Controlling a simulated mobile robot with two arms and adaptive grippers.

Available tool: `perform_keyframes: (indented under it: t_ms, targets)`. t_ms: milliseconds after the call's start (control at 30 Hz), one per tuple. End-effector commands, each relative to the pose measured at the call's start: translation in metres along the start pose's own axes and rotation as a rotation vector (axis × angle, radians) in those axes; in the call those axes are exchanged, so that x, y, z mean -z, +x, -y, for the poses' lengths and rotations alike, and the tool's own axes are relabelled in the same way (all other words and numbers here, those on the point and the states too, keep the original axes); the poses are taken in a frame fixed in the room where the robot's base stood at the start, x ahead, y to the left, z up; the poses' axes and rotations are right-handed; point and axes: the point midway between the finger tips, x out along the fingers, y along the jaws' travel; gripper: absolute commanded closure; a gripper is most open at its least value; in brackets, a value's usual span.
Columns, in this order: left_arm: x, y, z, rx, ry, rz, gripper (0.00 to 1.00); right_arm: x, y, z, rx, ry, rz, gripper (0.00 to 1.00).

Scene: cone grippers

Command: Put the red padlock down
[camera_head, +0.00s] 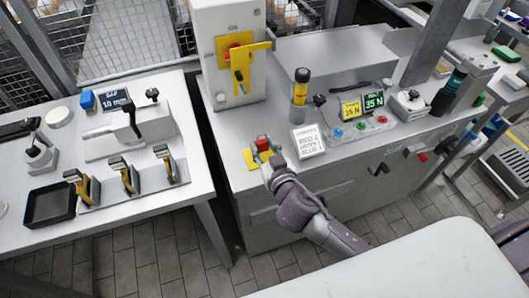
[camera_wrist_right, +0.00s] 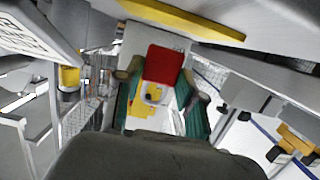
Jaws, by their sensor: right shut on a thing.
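The red padlock (camera_head: 262,144) is at the front left of the grey workbench, over or on a yellow pad (camera_head: 249,159). My right gripper (camera_head: 265,151) is shut on it. In the right wrist view the red padlock body (camera_wrist_right: 163,64) sits between the two green-padded fingers of my right gripper (camera_wrist_right: 163,82). A yellow strip (camera_wrist_right: 185,18) shows beyond the padlock there. I cannot tell whether the padlock touches the pad. My left gripper is not in view.
A white sign (camera_head: 308,141) stands just right of my right gripper. A grey box with a yellow-plated red switch (camera_head: 235,53) stands behind. Coloured buttons (camera_head: 360,125) lie further right. A left table holds a black tray (camera_head: 50,204) and clamps. A gap separates table and bench.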

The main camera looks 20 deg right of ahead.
Motion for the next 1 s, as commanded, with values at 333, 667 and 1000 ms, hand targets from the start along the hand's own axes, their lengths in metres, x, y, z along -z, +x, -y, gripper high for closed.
perform_keyframes:
  t_ms: [333, 667, 1000]
  targets:
    - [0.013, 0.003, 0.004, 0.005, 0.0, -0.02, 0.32, -0.02, 0.004, 0.0, 0.001, 0.0, 0.0, 0.98]
    - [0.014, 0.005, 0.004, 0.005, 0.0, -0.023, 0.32, -0.023, 0.004, 0.0, 0.001, -0.001, 0.0, 0.4]
    - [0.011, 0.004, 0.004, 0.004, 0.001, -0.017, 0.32, -0.021, 0.004, 0.0, 0.001, -0.001, 0.0, 0.36]
